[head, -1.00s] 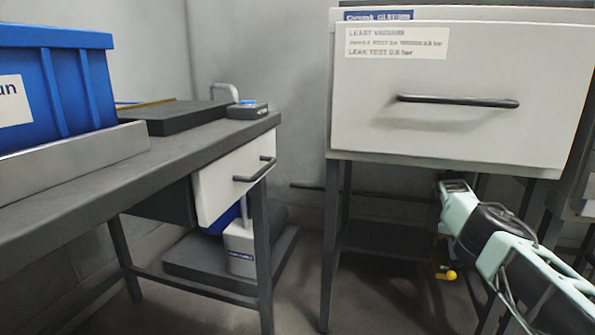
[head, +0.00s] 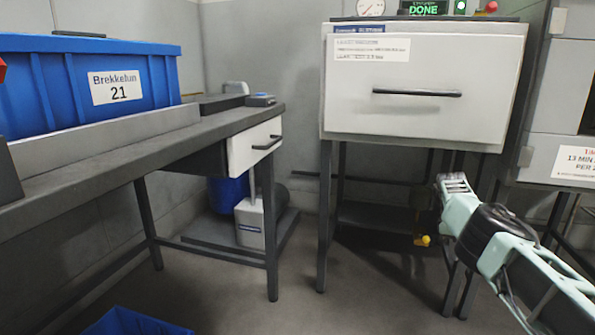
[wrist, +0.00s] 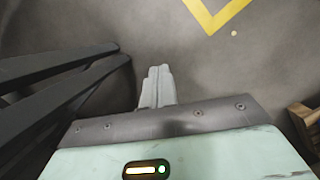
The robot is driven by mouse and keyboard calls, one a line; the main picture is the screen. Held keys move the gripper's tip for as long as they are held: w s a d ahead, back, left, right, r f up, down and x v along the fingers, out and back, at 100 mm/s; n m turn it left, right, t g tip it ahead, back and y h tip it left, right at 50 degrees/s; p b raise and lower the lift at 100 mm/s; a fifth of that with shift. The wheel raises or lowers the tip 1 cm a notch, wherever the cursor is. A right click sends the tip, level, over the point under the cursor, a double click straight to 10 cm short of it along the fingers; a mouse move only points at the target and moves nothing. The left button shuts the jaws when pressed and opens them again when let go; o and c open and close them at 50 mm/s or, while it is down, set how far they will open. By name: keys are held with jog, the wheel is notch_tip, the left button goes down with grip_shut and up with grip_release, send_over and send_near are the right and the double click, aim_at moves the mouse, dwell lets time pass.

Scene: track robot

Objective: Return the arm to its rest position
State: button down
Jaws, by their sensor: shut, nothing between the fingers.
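My arm reaches in from the lower right of the head view, pale green with a black joint. My gripper (head: 454,180) is at its end, in front of the legs of the stand under the white cabinet. In the wrist view my gripper (wrist: 157,76) has its two grey fingers together with nothing between them. It hangs over bare grey floor, apart from any object.
The white cabinet (head: 422,110) with a black handle stands ahead, its panel reading DONE. At left a grey bench (head: 150,138) holds a blue crate (head: 60,85) marked Brekkelun 21. Another blue crate (head: 135,322) is on the floor. Dark bars (wrist: 60,85) lie left of my gripper.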

jog(key=w+a+r+m+t+y+p, duration=0.1)
jog(key=w+a+r+t+y, duration=0.4)
jog(key=r, duration=0.6)
jog(key=w+a+r+m+t+y, duration=0.1)
jog(key=w+a+r+t, duration=0.3)
jog(key=w+r+t, duration=0.5)
jog(key=s+a+r+m+t+h+p, duration=0.1)
jog(key=s+a+r+m+h, duration=0.15)
jog(key=s+a+r, duration=0.4)
jog(key=s+a+g, duration=0.2)
jog(key=s+a, duration=0.3)
jog(key=s, duration=0.4)
jog(key=s+a+f+m+g+p, duration=0.1)
jog(key=s+a+g, duration=0.1)
jog(key=s+a, duration=0.55)
jog(key=s+a+g, duration=0.2)
jog(key=s+a, duration=0.2)
jog(key=s, duration=0.7)
jog(key=s+a+f+n+g+p, duration=0.15)
jog(key=s+n+g, duration=0.45)
jog(key=s, duration=2.4)
notch_tip(320, 180, up, 36)
jog(key=m+g+p, duration=0.1)
jog(key=p, duration=3.6)
jog(key=shift+h, duration=0.45)
